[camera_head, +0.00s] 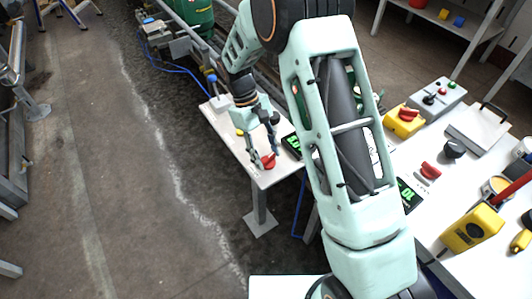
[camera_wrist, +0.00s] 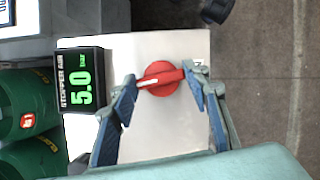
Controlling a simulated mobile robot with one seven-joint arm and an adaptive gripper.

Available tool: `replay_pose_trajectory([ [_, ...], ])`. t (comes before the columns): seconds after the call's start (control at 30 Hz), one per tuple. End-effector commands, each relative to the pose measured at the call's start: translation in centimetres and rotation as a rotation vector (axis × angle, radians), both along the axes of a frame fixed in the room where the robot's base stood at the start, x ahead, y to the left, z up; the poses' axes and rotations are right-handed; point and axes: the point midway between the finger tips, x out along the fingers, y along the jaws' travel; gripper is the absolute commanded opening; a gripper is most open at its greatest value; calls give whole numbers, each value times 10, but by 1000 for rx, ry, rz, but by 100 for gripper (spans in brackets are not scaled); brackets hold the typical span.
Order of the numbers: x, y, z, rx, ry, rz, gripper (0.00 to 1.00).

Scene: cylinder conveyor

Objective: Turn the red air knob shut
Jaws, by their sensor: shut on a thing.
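The red air knob (camera_head: 268,161) sits on a small white table (camera_head: 233,140). In the wrist view the knob (camera_wrist: 160,80) is round, with a raised grip bar and a white line pointing left, slightly downward. My gripper (camera_head: 261,148) reaches down to the knob from above. In the wrist view its two fingers (camera_wrist: 161,84) are on either side of the knob's bar, shut on it.
Green cylinders (camera_wrist: 20,112) stand beside the display. A white table at right bears another red knob (camera_head: 429,170), a yellow box with a red switch (camera_head: 404,119), a grey button box (camera_head: 436,96) and a yellow meter (camera_head: 471,229). The floor at left (camera_head: 110,180) is clear.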

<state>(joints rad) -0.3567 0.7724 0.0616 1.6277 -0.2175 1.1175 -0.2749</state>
Motion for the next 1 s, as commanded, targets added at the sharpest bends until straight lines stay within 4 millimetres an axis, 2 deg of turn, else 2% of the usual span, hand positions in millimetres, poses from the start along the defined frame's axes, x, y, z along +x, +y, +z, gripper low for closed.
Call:
replay_pose_trajectory([
  [0.4, 1, -1, 0, 1, 0, -206, 19],
  [1.0, 1, -1, 0, 0, -1, -241, 19],
])
